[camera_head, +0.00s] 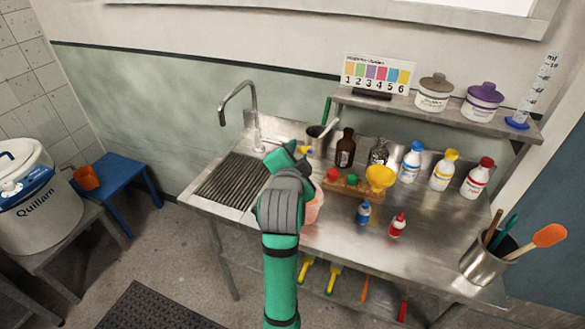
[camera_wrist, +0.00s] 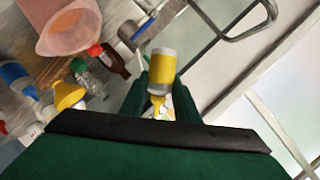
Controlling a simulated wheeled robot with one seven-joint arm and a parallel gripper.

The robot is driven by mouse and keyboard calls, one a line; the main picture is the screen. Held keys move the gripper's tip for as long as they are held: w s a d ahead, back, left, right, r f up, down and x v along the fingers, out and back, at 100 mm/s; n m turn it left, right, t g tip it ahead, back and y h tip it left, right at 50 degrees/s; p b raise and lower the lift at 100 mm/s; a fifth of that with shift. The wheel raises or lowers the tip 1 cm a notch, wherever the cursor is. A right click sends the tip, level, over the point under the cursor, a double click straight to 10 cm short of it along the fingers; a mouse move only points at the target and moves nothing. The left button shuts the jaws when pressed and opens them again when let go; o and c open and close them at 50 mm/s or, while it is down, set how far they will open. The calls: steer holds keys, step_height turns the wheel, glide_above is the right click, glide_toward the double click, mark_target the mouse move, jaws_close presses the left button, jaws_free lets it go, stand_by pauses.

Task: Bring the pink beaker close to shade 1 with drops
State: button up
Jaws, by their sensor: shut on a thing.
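My gripper (camera_head: 290,156) is shut on a small dropper bottle with a yellow label and yellow nozzle (camera_wrist: 162,68), held above the bench near the tap.
Blue (camera_head: 364,212) and red (camera_head: 397,226) dropper bottles stand right of the beaker. Behind them are a wooden rack (camera_head: 352,189), a yellow funnel (camera_head: 381,176), brown bottle (camera_head: 345,148) and larger capped bottles. A tool pot (camera_head: 484,264) stands at front right. The drainer (camera_head: 232,182) is clear.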

mark_target(297, 149)
steer(key=r+n+h, duration=0.1)
steer(key=n+g, duration=0.1)
steer(key=n, duration=0.1)
steer(key=shift+r+h, duration=0.4)
steer(key=n+h, duration=0.1)
steer(key=r+n+g+h, duration=0.1)
steer(key=n, duration=0.1)
steer(key=shift+r, duration=0.1)
